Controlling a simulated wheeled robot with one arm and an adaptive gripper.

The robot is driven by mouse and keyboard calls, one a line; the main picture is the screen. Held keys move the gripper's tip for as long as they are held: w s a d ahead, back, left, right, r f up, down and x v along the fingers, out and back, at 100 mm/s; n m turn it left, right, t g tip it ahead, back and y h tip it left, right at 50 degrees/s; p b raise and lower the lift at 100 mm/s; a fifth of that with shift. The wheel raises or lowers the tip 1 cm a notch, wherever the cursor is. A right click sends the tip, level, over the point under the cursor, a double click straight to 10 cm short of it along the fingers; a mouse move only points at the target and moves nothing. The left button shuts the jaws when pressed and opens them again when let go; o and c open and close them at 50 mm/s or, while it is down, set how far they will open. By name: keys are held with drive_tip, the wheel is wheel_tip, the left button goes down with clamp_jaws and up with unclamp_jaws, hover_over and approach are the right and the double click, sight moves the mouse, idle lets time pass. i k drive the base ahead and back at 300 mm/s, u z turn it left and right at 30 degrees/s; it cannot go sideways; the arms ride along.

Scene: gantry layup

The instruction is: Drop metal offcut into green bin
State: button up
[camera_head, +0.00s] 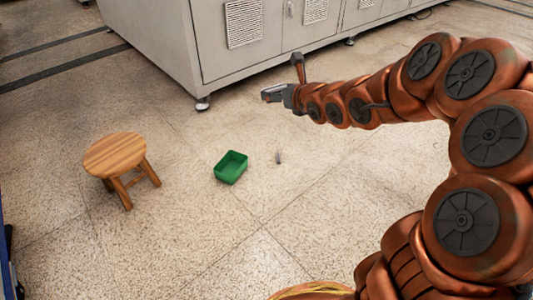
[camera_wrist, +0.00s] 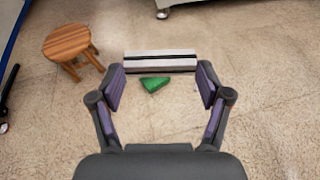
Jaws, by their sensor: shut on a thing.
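The metal offcut (camera_wrist: 160,55) is a pale grey bar with a dark lengthwise stripe. It lies crosswise between the fingertips of my gripper (camera_wrist: 161,68), which is shut on it. In the head view my gripper (camera_head: 274,93) is held out in the air at the end of the arm, in front of the grey cabinet. The green bin (camera_head: 231,168) is a small open box on the floor, empty as far as I can see. In the wrist view the green bin (camera_wrist: 155,85) shows beyond and below the offcut, which hides its upper part.
A round wooden stool (camera_head: 116,155) stands left of the bin. A long grey cabinet (camera_head: 220,75) on feet stands at the back. A small grey thing (camera_head: 278,157), too small to identify, is on the floor right of the bin. The floor around is mostly clear.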

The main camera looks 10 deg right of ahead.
sight(232, 168)
drive_tip(key=z, duration=0.15)
drive_tip(key=i, duration=0.9)
drive_tip(key=u, duration=0.7)
drive_tip(key=i, duration=0.7)
drive_tip(key=u, duration=0.6)
